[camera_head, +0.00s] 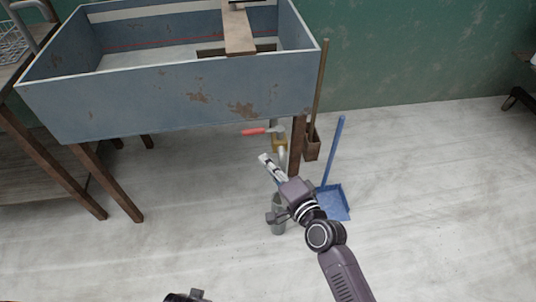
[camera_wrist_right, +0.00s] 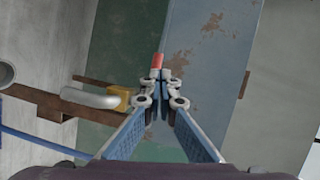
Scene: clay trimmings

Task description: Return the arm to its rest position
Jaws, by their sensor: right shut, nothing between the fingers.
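My right arm comes in from the lower right in the head view. Its gripper (camera_head: 266,161) is in front of the trough, below a red lever handle (camera_head: 254,131). In the right wrist view the fingers (camera_wrist_right: 164,78) are shut together with nothing between them. The red handle (camera_wrist_right: 157,60) shows just beyond the fingertips; I cannot tell the exact gap. A dark part at the bottom edge of the head view seems to be my left gripper (camera_head: 187,296); it is mostly cut off.
A worn blue-grey trough (camera_head: 180,95) on wooden legs stands ahead. Beneath it are a yellow fitting (camera_head: 279,144) and a grey bucket (camera_head: 278,224), partly hidden by my arm. A blue dustpan (camera_head: 335,203) stands right of my gripper. Floor to the right is clear.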

